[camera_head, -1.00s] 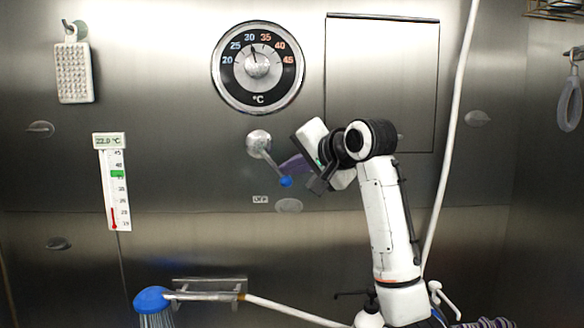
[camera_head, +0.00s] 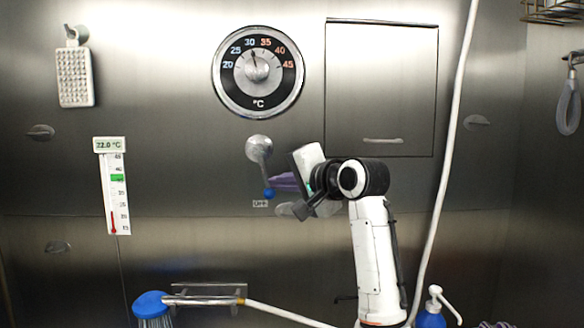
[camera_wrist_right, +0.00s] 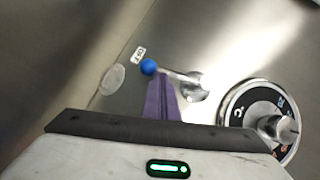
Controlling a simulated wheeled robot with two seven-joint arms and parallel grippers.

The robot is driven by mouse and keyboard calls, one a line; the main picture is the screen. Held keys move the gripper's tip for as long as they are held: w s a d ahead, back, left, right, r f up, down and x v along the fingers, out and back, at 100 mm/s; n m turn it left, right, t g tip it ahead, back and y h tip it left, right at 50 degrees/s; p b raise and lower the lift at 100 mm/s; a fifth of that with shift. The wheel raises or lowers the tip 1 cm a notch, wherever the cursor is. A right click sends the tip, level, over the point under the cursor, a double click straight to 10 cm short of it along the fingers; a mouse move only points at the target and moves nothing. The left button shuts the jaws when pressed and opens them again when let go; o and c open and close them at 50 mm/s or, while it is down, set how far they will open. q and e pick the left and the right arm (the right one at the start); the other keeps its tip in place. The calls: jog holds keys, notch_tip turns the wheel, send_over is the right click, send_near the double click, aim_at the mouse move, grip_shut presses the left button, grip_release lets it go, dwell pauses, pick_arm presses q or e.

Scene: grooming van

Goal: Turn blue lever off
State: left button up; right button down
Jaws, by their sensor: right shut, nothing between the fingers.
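The lever (camera_head: 263,165) is a silver arm on a round metal hub on the steel wall, with a blue ball tip (camera_head: 269,193). It points nearly straight down, its tip just above the OFF label (camera_head: 260,203). In the right wrist view the blue ball (camera_wrist_right: 148,67) is beside the OFF label (camera_wrist_right: 138,55). My right gripper (camera_head: 276,184) is shut and empty, its purple fingers at the right side of the ball; they also show in the wrist view (camera_wrist_right: 160,90). Whether they touch the ball is unclear. My left gripper is not in view.
A temperature dial (camera_head: 258,70) is above the lever. A thermometer (camera_head: 114,190) reading 22.0 °C hangs left. A blue shower head (camera_head: 151,304) runs water below left. A white hose (camera_head: 449,150) hangs right of my arm, with a blue pump bottle (camera_head: 431,316) below.

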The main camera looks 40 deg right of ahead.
jog(key=shift+w+a+f+p, duration=0.4)
jog(key=shift+a+f+p, duration=0.25)
jog(key=shift+p, duration=0.05)
jog(key=shift+f, duration=0.2)
jog(key=shift+s, duration=0.1)
jog(key=r+b+v, duration=0.1)
jog(key=v, duration=0.9)
